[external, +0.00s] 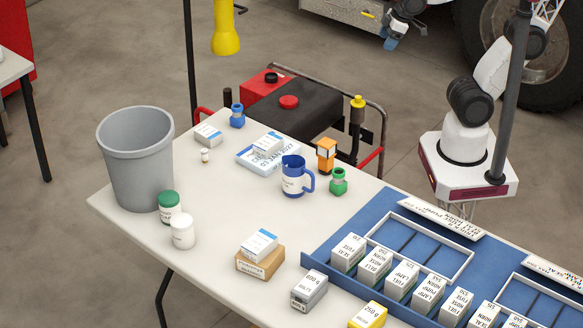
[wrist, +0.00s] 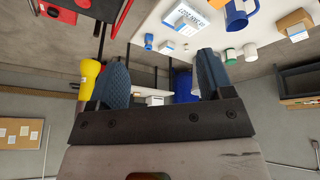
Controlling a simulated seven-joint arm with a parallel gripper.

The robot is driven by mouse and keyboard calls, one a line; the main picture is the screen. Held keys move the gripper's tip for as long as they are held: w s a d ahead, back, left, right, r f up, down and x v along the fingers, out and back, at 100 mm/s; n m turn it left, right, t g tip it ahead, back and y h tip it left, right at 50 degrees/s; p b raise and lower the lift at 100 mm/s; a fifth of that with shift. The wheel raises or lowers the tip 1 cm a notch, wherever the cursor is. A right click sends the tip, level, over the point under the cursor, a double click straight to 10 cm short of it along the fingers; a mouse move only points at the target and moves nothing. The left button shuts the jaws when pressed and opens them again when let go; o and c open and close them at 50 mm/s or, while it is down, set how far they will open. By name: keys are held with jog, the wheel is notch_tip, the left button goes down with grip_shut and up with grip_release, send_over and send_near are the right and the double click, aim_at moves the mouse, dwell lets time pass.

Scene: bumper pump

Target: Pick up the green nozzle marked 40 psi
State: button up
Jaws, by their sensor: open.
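The green nozzle (external: 338,181) stands on the table, just right of a blue measuring jug (external: 293,177) and below an orange nozzle (external: 326,155). Its marking is too small to read. A blue nozzle (external: 237,116) stands at the table's far left edge. My gripper (external: 391,40) is high up at the top of the external view, beyond the table and well away from the green nozzle. In the wrist view my gripper (wrist: 162,78) is open, its two blue-grey fingers wide apart with nothing between them. I cannot make out the green nozzle in the wrist view.
A blue tray (external: 318,262) with several small boxes fills the table's right. A grey bin (external: 136,155) stands at left, near a green-lidded jar (external: 169,206) and a white jar (external: 182,231). A dark pole (external: 510,95) rises in front of my arm.

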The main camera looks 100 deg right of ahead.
jog(key=w+a+t, duration=0.1)
jog(key=w+t, duration=0.2)
jog(key=w, duration=0.3)
jog(key=n+t+y, duration=0.4)
jog(key=n+y, duration=0.3)
jog(key=y, duration=0.2)
send_over(341, 170)
jog(key=s+d, duration=0.3)
jog(key=s, duration=0.1)
notch_tip(341, 170, down, 34)
jog(key=shift+w, duration=0.1)
jog(key=shift+w+a, duration=0.15)
jog(key=shift+x, duration=1.15)
jog(key=shift+a+f, duration=0.1)
